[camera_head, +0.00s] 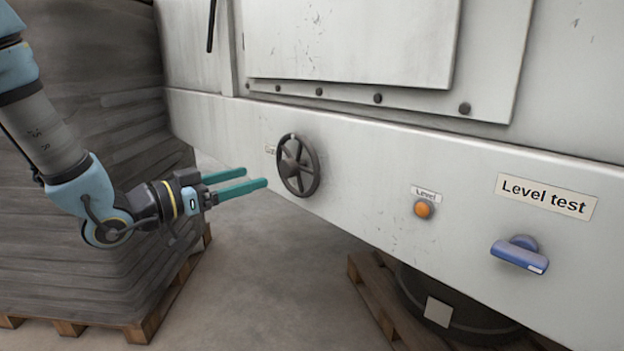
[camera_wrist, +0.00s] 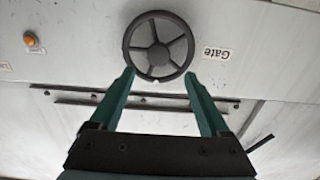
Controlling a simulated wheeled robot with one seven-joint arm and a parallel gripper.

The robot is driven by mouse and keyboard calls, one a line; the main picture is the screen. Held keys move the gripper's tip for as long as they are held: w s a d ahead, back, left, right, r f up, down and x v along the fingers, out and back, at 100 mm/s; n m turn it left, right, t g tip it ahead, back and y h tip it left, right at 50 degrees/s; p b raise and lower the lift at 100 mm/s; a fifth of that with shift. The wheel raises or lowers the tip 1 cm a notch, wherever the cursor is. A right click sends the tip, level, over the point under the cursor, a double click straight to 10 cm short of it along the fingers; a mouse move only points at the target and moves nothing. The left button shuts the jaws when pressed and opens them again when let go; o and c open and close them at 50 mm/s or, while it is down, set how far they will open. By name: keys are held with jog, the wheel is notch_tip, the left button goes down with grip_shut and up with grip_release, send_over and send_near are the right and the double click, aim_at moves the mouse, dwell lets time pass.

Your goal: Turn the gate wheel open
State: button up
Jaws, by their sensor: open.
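The gate wheel (camera_head: 298,165) is a dark grey spoked handwheel on the pale front panel of the machine, left of centre in the head view. In the wrist view the wheel (camera_wrist: 158,47) shows at the top, with a "Gate" label (camera_wrist: 216,53) beside it. My gripper (camera_head: 258,177) has two teal fingers, spread apart and empty, pointing at the wheel from its left in the head view. In the wrist view the fingertips (camera_wrist: 160,73) appear at either side of the wheel's near rim. I cannot tell whether they touch it.
An orange button (camera_head: 423,209) under a "Level" label and a blue handle (camera_head: 519,254) under a "Level test" sign (camera_head: 545,196) are on the same panel, right of the wheel. A wrapped pallet stack (camera_head: 80,190) stands behind my arm. Bare floor lies below the wheel.

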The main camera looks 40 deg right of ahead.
aim_at(284, 168)
jog(key=d, duration=0.3)
jog(key=d+p, duration=0.1)
jog(key=d, duration=0.3)
jog(key=s+d, duration=0.1)
jog(key=d, duration=0.2)
jog(key=shift+d+r, duration=0.1)
jog(key=shift+d, duration=0.3)
grip_shut()
dwell(0.4)
